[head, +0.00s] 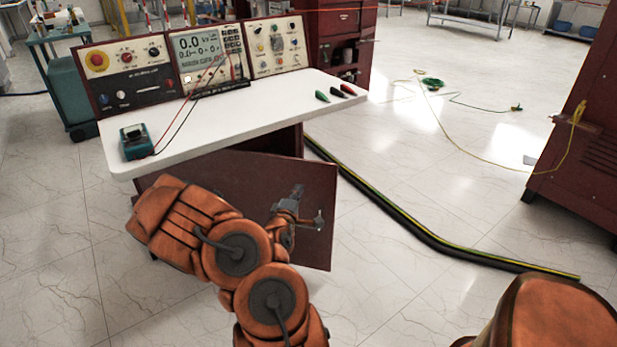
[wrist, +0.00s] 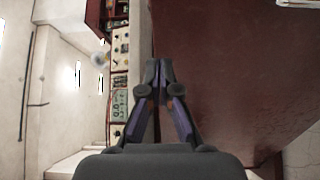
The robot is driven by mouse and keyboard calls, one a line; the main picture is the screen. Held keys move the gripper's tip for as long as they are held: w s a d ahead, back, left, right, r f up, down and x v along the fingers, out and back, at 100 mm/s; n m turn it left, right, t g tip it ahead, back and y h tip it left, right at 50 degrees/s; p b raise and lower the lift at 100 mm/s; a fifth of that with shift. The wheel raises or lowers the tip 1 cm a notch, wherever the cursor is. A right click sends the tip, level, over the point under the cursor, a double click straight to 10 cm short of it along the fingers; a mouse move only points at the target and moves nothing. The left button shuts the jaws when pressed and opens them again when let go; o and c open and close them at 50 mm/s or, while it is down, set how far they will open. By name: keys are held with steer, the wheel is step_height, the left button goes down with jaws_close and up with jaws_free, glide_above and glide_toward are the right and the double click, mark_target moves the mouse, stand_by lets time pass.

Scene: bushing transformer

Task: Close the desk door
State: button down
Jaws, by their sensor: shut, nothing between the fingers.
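The desk door (head: 318,185) is a dark red-brown panel. It stands swung open below the white desk top (head: 240,118), in the middle of the head view. In the wrist view the door (wrist: 235,60) fills most of the right half. My gripper (head: 298,190) is in front of the door's face in the head view. Its fingers (wrist: 159,68) are together and empty in the wrist view. I cannot tell whether they touch the door. My orange arm hides the door's lower left part.
A control panel with a display (head: 208,58) stands at the desk's back. A teal multimeter (head: 135,142) and coloured clips (head: 335,91) lie on the top. A thick black cable (head: 400,215) crosses the floor to the right. A red cabinet (head: 580,130) stands far right.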

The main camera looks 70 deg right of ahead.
mark_target(311, 165)
steer(key=shift+s+d+f+b, duration=0.1)
steer(key=shift+d+b, duration=0.25)
steer(key=shift+b, duration=1.15)
steer(key=shift+w+d+b, duration=0.3)
steer(key=shift+d+b, duration=0.55)
steer(key=shift+d, duration=1.05)
steer(key=shift+w+d+b, duration=0.3)
steer(key=shift+d+b, duration=0.6)
steer(key=shift+d, duration=0.95)
steer(key=shift+w+d+b, duration=0.3)
steer(key=shift+d+b, duration=0.55)
steer(key=shift+d, duration=1.05)
